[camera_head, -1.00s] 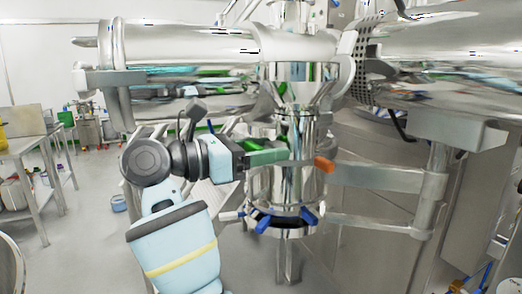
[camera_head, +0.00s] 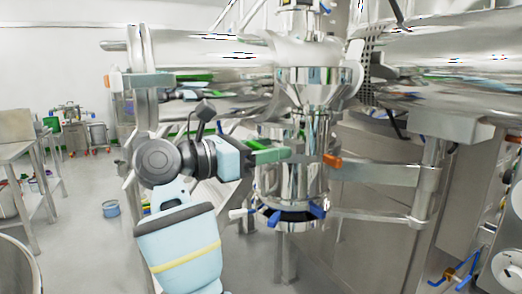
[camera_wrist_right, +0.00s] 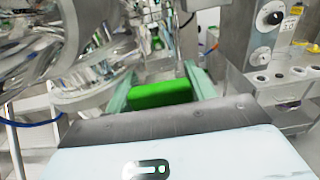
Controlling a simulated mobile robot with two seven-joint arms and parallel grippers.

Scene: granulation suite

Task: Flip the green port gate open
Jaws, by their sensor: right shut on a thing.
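The green port gate shows as a bright green block (camera_wrist_right: 160,93) between the two pale green fingers of my right gripper in the right wrist view. My right gripper (camera_head: 272,155) is shut on it, in front of the steel discharge column (camera_head: 312,180) in the head view. There the fingers hide most of the gate, and how far it is turned is hard to tell. An orange tab (camera_head: 332,160) sticks out on the right side of the column. My left gripper is not in view.
Blue clamps (camera_head: 317,210) ring the bottom of the column. A steel bracket arm (camera_head: 375,173) runs right from the column to a post. A large steel vessel (camera_head: 200,50) hangs above my arm.

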